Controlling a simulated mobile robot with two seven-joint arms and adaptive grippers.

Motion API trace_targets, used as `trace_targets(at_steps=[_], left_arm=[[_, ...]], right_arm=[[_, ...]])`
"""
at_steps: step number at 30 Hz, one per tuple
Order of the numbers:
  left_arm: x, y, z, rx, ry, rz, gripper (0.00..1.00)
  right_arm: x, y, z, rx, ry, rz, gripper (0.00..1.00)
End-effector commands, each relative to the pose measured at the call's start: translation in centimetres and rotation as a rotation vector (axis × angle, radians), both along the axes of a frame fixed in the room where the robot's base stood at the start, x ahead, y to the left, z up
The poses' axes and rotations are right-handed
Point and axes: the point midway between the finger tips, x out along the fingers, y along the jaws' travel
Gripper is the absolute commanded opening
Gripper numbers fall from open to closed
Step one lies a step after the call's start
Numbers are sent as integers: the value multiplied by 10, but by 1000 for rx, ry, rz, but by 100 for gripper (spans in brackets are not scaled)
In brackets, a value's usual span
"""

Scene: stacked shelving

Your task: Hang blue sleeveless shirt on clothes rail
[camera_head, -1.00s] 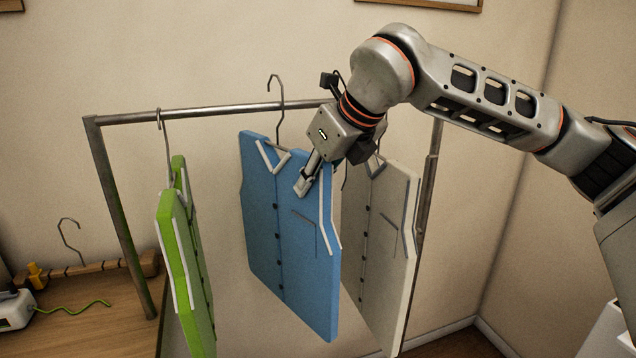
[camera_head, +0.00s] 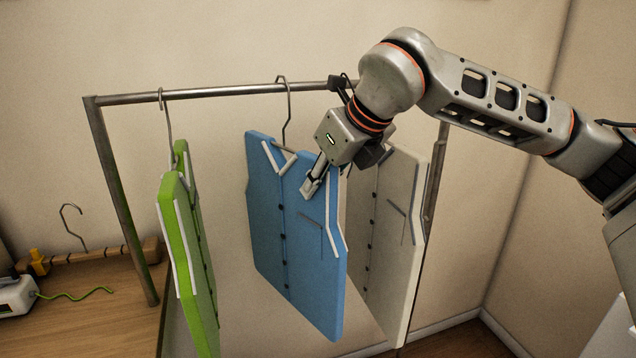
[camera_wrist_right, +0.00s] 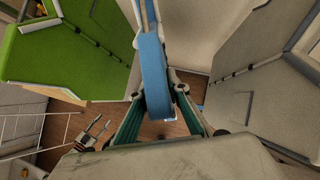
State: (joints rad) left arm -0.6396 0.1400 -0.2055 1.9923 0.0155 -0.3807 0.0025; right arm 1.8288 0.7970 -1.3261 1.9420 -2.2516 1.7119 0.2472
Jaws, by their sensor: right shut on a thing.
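The blue sleeveless shirt (camera_head: 285,235) hangs upright on its wire hanger (camera_head: 287,110), between two other shirts. The hanger's hook crosses the clothes rail (camera_head: 225,91) at its top and looks looped over it; whether it bears weight there, I cannot tell. My right gripper (camera_head: 311,188) is shut on the blue shirt's upper edge by the armhole, at the right of the neckline. In the right wrist view, the shirt's blue edge (camera_wrist_right: 153,70) stands between the two fingers (camera_wrist_right: 160,95).
A green shirt (camera_head: 180,255) hangs at the rail's left, and a white shirt (camera_head: 390,250) at its right, close behind the blue one. An empty hook (camera_head: 72,225) stands above the wooden table (camera_head: 100,320) at the left. A gap lies between green and blue shirts.

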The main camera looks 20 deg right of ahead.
Motion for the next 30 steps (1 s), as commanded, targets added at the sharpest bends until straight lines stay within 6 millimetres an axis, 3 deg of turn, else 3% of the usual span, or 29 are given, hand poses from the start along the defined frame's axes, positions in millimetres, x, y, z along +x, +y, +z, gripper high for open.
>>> trace_targets(at_steps=[24,25,26,30], left_arm=[[-2,0,-6,-1,7,0,40],[-2,0,-6,-1,7,0,40],[-2,0,-6,-1,7,0,40],[-2,0,-6,-1,7,0,40]], right_arm=[[0,0,-6,0,-3,-1,0],[0,0,-6,1,-3,0,24],[0,0,-6,0,-3,-1,31],[0,0,-7,1,-2,0,33]])
